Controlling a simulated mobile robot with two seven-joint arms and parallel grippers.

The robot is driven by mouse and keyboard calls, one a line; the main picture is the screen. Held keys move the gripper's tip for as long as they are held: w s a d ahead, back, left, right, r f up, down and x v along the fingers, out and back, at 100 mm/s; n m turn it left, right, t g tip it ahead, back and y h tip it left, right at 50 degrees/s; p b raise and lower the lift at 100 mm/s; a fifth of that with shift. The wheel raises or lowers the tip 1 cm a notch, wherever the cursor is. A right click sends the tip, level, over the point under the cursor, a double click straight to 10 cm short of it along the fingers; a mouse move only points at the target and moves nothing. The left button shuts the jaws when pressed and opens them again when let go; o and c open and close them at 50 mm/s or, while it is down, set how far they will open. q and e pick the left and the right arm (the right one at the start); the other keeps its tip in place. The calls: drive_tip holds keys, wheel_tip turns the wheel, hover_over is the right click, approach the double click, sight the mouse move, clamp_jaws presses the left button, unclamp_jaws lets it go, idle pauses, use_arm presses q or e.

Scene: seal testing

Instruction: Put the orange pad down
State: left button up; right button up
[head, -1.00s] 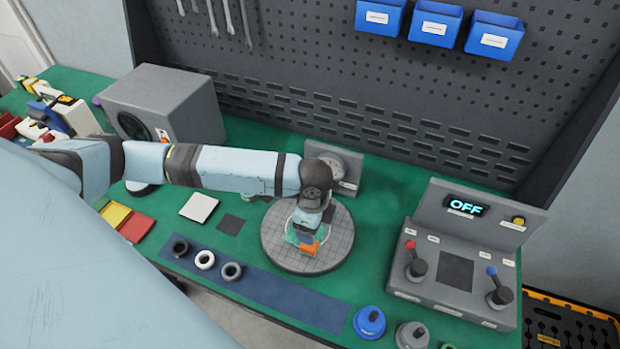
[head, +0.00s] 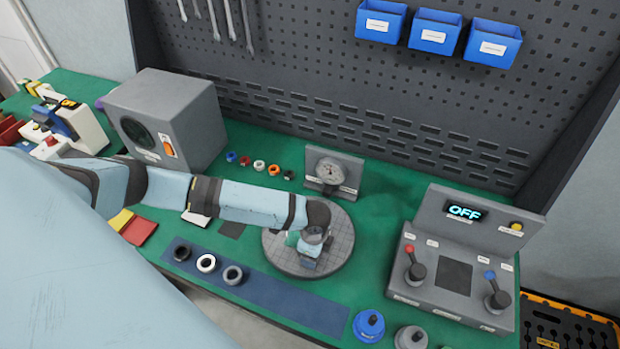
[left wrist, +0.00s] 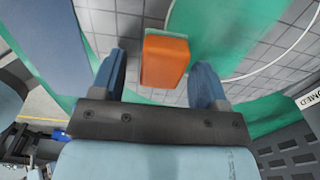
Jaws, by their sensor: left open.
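The orange pad (left wrist: 165,60) shows in the left wrist view as a small block over the grey gridded round plate (left wrist: 130,22). My left gripper (left wrist: 162,66) is open. Its two blue fingers stand on either side of the pad, with a visible gap on both sides. In the head view the left gripper (head: 309,260) points down over the round plate (head: 340,232), and the pad is hidden by the gripper. Green shapes (left wrist: 215,25) show beside the pad; I cannot tell whether the pad touches them. My right gripper is out of view.
A dial gauge (head: 330,172) stands behind the plate. A control panel (head: 465,250) reading OFF is at the right. A dark blue strip (head: 275,297) with several rings lies in front. Blue knobbed part (head: 369,326) sits at the front edge. A grey box (head: 165,115) stands at back left.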

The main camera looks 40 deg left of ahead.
use_arm(q)
drive_tip(key=c, duration=1.1)
wheel_tip(320, 180, up, 20)
drive_tip(key=shift+r+b, duration=0.1)
drive_tip(key=shift+b, duration=0.6)
drive_tip(key=w+r+n, duration=0.1)
drive_tip(key=n, duration=0.4)
drive_tip(key=w+d+r+n, duration=0.1)
drive_tip(key=r+n, duration=0.1)
drive_tip(key=n, duration=0.3)
drive_tip(key=w+d+r+n, duration=0.1)
drive_tip(key=w+r+n, duration=0.1)
drive_tip(key=n, duration=0.3)
